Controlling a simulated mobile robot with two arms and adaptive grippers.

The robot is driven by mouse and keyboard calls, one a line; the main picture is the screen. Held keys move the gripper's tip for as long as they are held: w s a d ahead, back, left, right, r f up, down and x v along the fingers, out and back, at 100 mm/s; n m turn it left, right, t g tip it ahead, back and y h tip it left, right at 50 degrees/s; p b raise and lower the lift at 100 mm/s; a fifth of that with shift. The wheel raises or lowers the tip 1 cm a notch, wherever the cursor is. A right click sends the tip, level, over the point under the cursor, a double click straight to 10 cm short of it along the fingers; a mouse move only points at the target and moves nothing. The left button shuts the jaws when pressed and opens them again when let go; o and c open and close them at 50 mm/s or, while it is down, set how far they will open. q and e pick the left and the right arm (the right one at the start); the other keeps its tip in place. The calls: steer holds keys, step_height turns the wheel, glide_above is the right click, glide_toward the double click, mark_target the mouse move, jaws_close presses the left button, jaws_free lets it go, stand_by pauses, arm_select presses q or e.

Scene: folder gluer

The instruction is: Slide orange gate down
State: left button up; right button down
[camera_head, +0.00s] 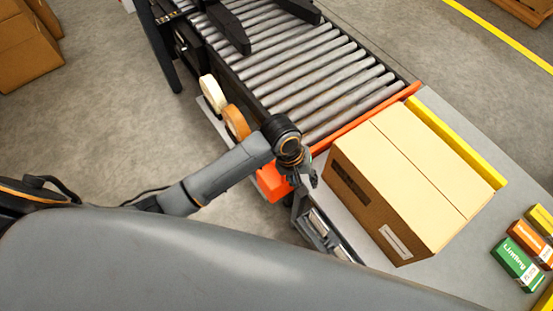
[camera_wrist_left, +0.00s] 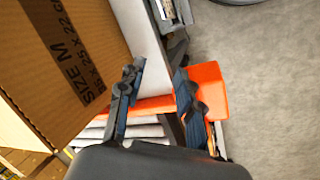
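The orange gate (camera_head: 372,118) is a long bar across the near end of the roller conveyor (camera_head: 310,75), with a wider orange end at its left. My left gripper (camera_head: 303,178) is at that left end, beside the cardboard box. In the left wrist view, the fingers of my left gripper (camera_wrist_left: 159,68) are apart. The orange gate (camera_wrist_left: 210,88) crosses between and behind them, its wide end to the right of the right finger. Whether the fingers touch the gate I cannot tell. My right gripper is not in view.
A closed cardboard box (camera_head: 415,175) stands on the grey table (camera_head: 455,275) just past the gate, close to my left gripper. A yellow rail (camera_head: 455,140) runs along its far side. Tape rolls (camera_head: 236,122) hang on the conveyor's left side. Small cartons (camera_head: 515,262) lie at the right.

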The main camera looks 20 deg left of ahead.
arm_select(q)
steer(key=w+a+r+n+g+y, duration=0.2)
steer(key=w+a+r+n+y, duration=0.3)
steer(key=w+a+r+n, duration=0.4)
steer(key=shift+m, duration=0.7)
steer(key=s+f, duration=0.1)
steer(key=f, duration=0.3)
steer(key=s+f, duration=0.1)
steer(key=f, duration=0.3)
steer(key=s+f, duration=0.1)
steer(key=f, duration=0.3)
steer(key=shift+s+f+p, duration=0.1)
steer(key=shift+s+p, duration=0.2)
steer(key=shift+p, duration=0.05)
jaws_close()
